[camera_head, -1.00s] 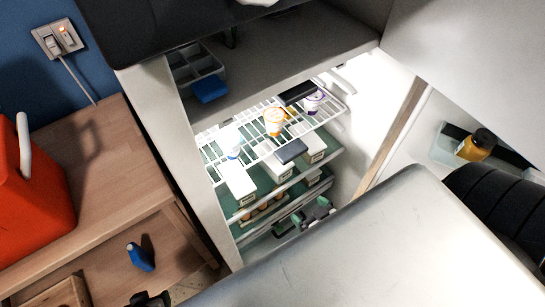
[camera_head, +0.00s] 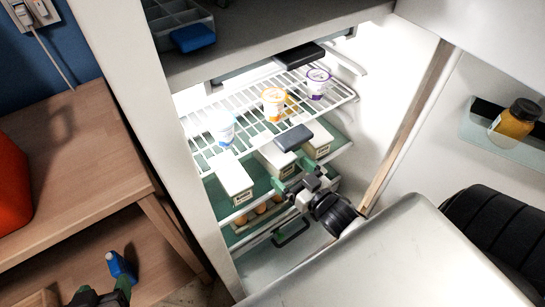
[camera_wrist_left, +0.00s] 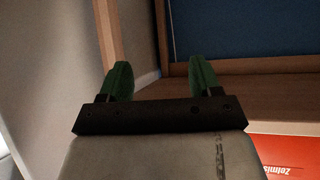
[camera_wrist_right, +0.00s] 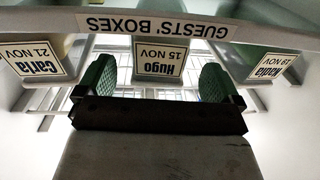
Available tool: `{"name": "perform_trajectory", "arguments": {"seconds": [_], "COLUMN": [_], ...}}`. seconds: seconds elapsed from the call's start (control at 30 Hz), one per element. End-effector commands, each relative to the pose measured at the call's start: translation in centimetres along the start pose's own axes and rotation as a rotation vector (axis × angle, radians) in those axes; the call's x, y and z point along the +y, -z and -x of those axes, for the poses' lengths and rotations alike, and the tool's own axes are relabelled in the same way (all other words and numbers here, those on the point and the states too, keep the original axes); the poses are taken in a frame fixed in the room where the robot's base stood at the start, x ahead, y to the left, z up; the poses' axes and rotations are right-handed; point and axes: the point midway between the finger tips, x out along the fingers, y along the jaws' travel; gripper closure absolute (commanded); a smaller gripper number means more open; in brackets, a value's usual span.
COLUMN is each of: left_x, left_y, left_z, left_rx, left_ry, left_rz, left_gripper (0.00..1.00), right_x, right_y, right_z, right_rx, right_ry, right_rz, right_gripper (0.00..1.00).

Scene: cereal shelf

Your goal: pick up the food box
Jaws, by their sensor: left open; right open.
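Three white food boxes stand in a row on a fridge shelf: a left one (camera_head: 234,176), a middle one (camera_head: 272,160) and a right one (camera_head: 318,138). In the right wrist view their labels are upside down: "Hugo 15 NOV" (camera_wrist_right: 158,58) in the middle, "Carla 21 NOV" (camera_wrist_right: 36,58) left, and one dated "19 NOV" (camera_wrist_right: 273,66) right. My right gripper (camera_head: 284,186) is open, just in front of the middle box; its fingers (camera_wrist_right: 155,82) flank the Hugo label, without visible contact. My left gripper (camera_head: 100,296) is open and empty outside the fridge, low at left.
A strip reading "GUESTS' BOXES" (camera_wrist_right: 152,25) runs along the shelf edge. Eggs (camera_head: 262,209) sit below. A wooden table (camera_head: 75,170) stands left; the open fridge door (camera_head: 450,130) is right.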

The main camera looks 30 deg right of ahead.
Motion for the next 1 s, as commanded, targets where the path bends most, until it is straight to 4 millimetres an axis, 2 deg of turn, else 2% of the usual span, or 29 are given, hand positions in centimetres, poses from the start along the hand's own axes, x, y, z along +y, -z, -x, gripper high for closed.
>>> {"name": "perform_trajectory", "arguments": {"seconds": [0.23,0.5,0.8,0.87,1.0], "left_x": [0.4,0.9,0.9,0.9,0.9], "left_y": [2.3,5.1,5.6,5.6,5.5], "left_z": [-0.6,-0.4,-0.2,-0.2,-0.2], "left_rx": [0.173,0.376,0.403,0.403,0.402], "left_ry": [-0.011,-0.022,-0.024,-0.024,-0.024], "left_rz": [-0.001,0.000,0.000,0.000,0.000], "left_gripper": [0.36,0.36,0.36,0.36,0.36], "right_x": [0.1,0.1,0.1,0.1,0.1], "right_y": [-0.1,0.1,0.1,0.1,0.1], "right_z": [-2.2,-4.8,-5.2,-5.2,-5.1], "right_rx": [0.002,0.001,-0.002,-0.002,-0.002], "right_ry": [0.001,0.001,0.001,0.001,0.000], "right_rz": [0.002,0.001,0.001,0.001,0.001], "right_gripper": [0.04,0.04,0.04,0.10,0.32]}}
